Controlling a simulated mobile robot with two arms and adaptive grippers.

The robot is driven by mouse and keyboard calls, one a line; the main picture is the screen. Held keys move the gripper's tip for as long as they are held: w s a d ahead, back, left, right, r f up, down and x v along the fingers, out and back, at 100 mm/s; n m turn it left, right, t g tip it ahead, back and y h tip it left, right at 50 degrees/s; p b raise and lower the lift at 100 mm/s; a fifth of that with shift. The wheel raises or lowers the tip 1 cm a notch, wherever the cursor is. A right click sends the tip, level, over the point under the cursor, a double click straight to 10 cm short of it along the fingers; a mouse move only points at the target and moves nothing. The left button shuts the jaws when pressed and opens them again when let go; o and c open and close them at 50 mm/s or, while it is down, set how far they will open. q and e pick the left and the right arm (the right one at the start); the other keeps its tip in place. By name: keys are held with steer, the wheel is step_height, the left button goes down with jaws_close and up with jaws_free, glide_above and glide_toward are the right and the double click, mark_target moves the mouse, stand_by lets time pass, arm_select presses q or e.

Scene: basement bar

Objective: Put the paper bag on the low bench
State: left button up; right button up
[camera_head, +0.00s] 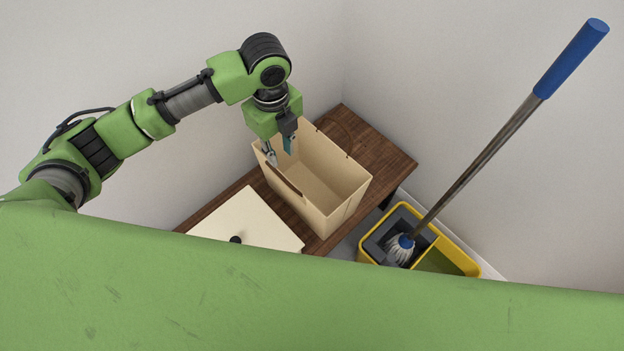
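The paper bag (335,190) is tan, open at the top, with dark brown handles. It stands upright on the low bench (392,157), which has a dark brown wooden top and sits in the corner against the walls. My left gripper (279,153) is at the bag's upper left side, at its rim. Its two fingers are spread apart and point down, with nothing visible between them. Whether a finger touches the bag cannot be told. My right gripper is not in view.
A cream flat-topped object (246,218) with a black knob is left of the bag, partly hidden by my green body. A yellow mop bucket (451,242) stands right of the bench. A mop with a blue-ended handle (478,160) leans up from it.

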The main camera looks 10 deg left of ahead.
arm_select(q)
glide_toward(288, 188)
steer(key=shift+w+a, duration=0.1)
steer(key=shift+a, duration=0.15)
steer(key=f, duration=0.5)
steer(key=shift+d+f, duration=0.15)
steer(key=shift+d, duration=0.15)
jaws_close()
